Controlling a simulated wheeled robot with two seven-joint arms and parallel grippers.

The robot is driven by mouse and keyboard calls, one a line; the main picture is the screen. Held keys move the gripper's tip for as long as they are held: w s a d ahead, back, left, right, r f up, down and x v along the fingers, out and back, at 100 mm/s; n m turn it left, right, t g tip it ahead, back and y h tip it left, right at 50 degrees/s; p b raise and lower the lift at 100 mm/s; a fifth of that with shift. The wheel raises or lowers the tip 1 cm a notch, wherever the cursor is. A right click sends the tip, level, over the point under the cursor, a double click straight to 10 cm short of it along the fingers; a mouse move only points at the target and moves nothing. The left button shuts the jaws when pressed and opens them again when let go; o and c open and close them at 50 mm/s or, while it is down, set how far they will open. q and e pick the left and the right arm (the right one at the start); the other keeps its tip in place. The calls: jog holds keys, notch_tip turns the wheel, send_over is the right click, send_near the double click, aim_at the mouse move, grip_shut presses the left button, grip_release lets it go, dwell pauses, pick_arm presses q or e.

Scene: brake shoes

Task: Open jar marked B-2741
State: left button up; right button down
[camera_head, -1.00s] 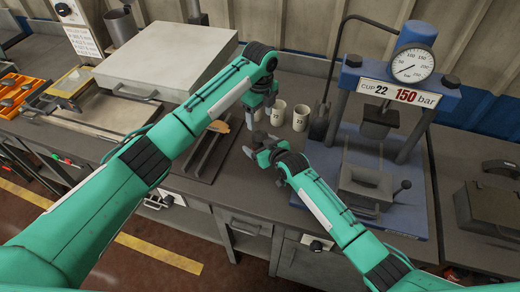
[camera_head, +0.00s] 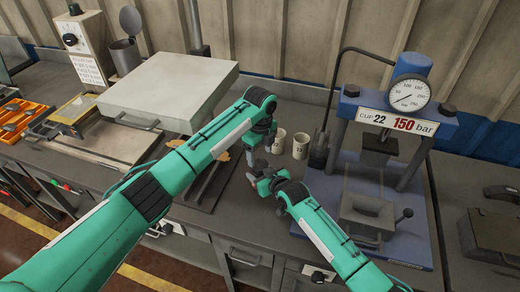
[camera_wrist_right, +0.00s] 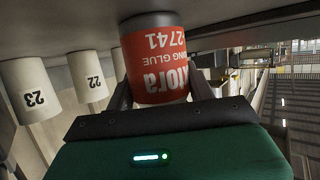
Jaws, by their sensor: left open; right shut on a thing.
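A jar with a red label (camera_wrist_right: 155,62) shows upside down in the right wrist view. Its label reads "2741" and part of "GLUE"; the B is not visible. My right gripper (camera_wrist_right: 158,92) is shut around it, one finger on each side. In the head view my right gripper (camera_head: 258,178) is low over the bench, and the jar is not clearly visible there. My left gripper (camera_head: 259,150) is open and points down just above and behind the right one. Whether it touches the jar or its lid cannot be told.
Pale numbered cups (camera_head: 300,146) stand right behind the grippers; 23 (camera_wrist_right: 35,90) and 22 (camera_wrist_right: 88,77) show in the wrist view. A blue press (camera_head: 395,205) with a gauge stands to the right.

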aim_at(260, 165)
pick_arm(q)
jog(key=shift+f, duration=2.1)
jog(key=shift+c, duration=0.5)
jog(key=c, duration=0.9)
jog(key=n, duration=0.6)
jog(key=o, duration=1.1)
jog(key=shift+r, duration=0.1)
